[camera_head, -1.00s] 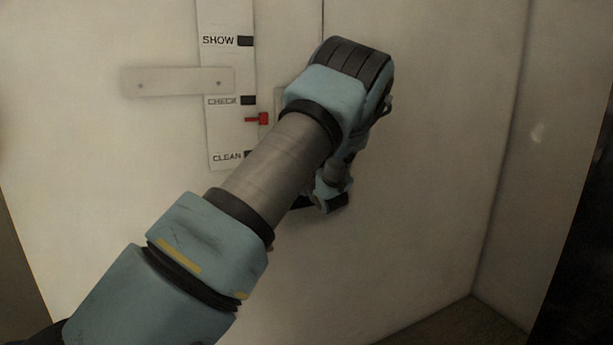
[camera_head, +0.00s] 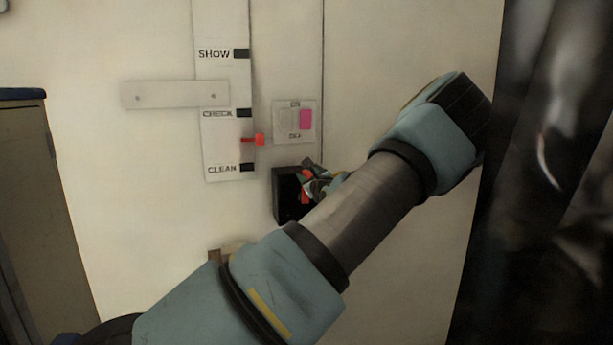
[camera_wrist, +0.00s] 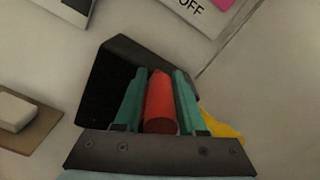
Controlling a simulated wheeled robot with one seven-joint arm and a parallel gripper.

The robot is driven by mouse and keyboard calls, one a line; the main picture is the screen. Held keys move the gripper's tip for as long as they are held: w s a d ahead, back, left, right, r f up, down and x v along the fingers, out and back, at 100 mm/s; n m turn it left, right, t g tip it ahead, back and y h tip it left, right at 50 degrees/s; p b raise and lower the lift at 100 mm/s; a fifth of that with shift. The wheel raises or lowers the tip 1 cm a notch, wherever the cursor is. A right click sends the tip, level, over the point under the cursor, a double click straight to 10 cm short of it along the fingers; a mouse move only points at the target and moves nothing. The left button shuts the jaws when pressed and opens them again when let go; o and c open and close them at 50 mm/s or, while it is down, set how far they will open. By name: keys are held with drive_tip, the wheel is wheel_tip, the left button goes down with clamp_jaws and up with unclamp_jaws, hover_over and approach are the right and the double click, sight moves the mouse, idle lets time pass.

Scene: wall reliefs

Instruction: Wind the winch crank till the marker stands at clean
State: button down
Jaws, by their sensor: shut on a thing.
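The white scale strip (camera_head: 221,88) on the wall reads SHOW, CHECK and CLEAN from top to bottom, each beside a dark block. The red marker (camera_head: 259,140) stands between CHECK and CLEAN, about midway. The dark winch box (camera_head: 286,196) is on the wall to the lower right of the strip. My gripper (camera_wrist: 159,90) is shut on the red crank handle (camera_wrist: 160,104), which lies between its green fingers in the wrist view. In the head view my gripper (camera_head: 312,183) is in front of the box, and the crank's arm is mostly hidden.
A switch plate (camera_head: 294,122) with a pink rocker, labelled ON and OFF, sits just above the winch box. A blank metal bar (camera_head: 175,94) crosses the strip. A small pale block on a brown plate (camera_wrist: 20,120) shows at left in the wrist view. A cabinet (camera_head: 40,190) stands at far left.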

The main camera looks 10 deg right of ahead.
drive_tip(key=shift+d+f+m, duration=0.2)
drive_tip(key=shift+d+m, duration=0.35)
drive_tip(key=shift+m, duration=0.05)
drive_tip(key=shift+f, duration=0.15)
drive_tip(key=c, duration=0.6)
unclamp_jaws()
drive_tip(key=s+d+b, duration=0.1)
drive_tip(key=s+b, duration=0.2)
drive_tip(key=s, duration=0.4)
drive_tip(key=shift+s+d, duration=0.15)
drive_tip(key=shift+d, duration=0.05)
